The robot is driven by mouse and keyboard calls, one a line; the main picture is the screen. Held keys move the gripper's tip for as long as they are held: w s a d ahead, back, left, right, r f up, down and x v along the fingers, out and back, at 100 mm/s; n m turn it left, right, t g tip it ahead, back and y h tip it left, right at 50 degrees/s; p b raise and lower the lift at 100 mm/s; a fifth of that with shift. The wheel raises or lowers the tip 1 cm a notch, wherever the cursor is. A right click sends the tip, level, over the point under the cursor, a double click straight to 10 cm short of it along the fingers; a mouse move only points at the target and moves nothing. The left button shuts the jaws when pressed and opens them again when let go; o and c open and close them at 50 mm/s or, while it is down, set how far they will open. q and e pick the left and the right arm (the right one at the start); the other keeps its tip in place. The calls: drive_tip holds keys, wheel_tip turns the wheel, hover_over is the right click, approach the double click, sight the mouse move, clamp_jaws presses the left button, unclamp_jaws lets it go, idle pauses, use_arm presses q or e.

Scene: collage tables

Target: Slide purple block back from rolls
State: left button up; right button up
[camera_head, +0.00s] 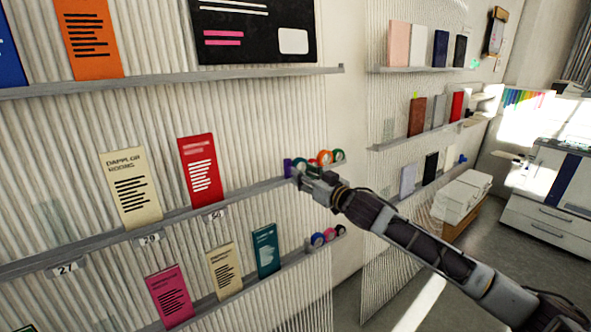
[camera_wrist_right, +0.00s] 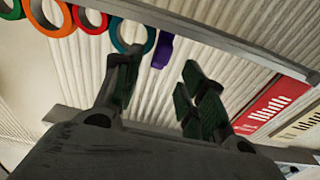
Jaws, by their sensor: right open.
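The small purple block (camera_head: 287,168) stands near the right end of the middle shelf, by the rolls. In the right wrist view the purple block (camera_wrist_right: 163,51) is beside the teal roll (camera_wrist_right: 132,47), with hardly any gap showing. Red (camera_wrist_right: 90,20), orange (camera_wrist_right: 52,18) and green rolls continue in the row; in the head view the orange roll (camera_head: 325,157) shows behind my gripper. My right gripper (camera_head: 303,174) is at the shelf's front. Its open, empty fingers (camera_wrist_right: 158,80) point toward the block and teal roll. My left gripper is out of view.
The middle shelf (camera_head: 250,188) also holds a red card (camera_head: 200,170) and a cream card (camera_head: 131,187), left of the block. A lower shelf (camera_head: 290,262) holds cards and more rolls (camera_head: 318,239). The shelf between the red card and the block is clear.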

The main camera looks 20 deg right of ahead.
drive_tip(key=shift+p+x, duration=0.5)
drive_tip(key=shift+x, duration=1.9)
clamp_jaws()
